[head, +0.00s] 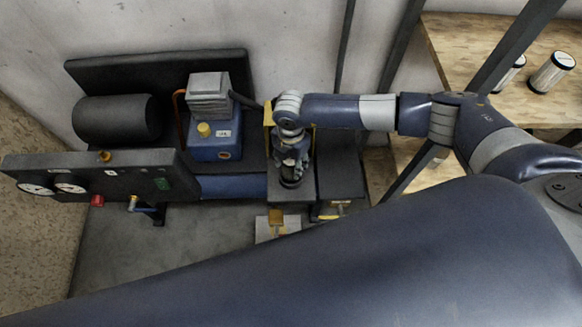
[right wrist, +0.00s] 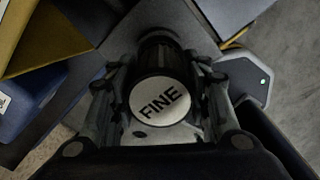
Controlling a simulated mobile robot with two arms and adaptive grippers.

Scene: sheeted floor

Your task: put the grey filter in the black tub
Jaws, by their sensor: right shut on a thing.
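My right gripper (head: 291,160) points down over the right end of a dark machine. In the right wrist view, its fingers (right wrist: 160,105) are shut around a dark grey cylinder with a pale round top marked "FINE" (right wrist: 160,100), which I take for the grey filter. In the head view the dark cylinder (head: 291,182) shows only in part below the fingers. I cannot tell whether it is still seated or lifted. I cannot make out a black tub in either view. My left gripper is not in view.
The machine carries a black tank (head: 116,118), a blue unit with a grey finned top (head: 210,95), and a front panel with gauges (head: 95,172). Two white cylinders with black ends (head: 552,72) (head: 513,72) are on a wooden shelf (head: 470,45) at the right. Dark struts cross before the shelf.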

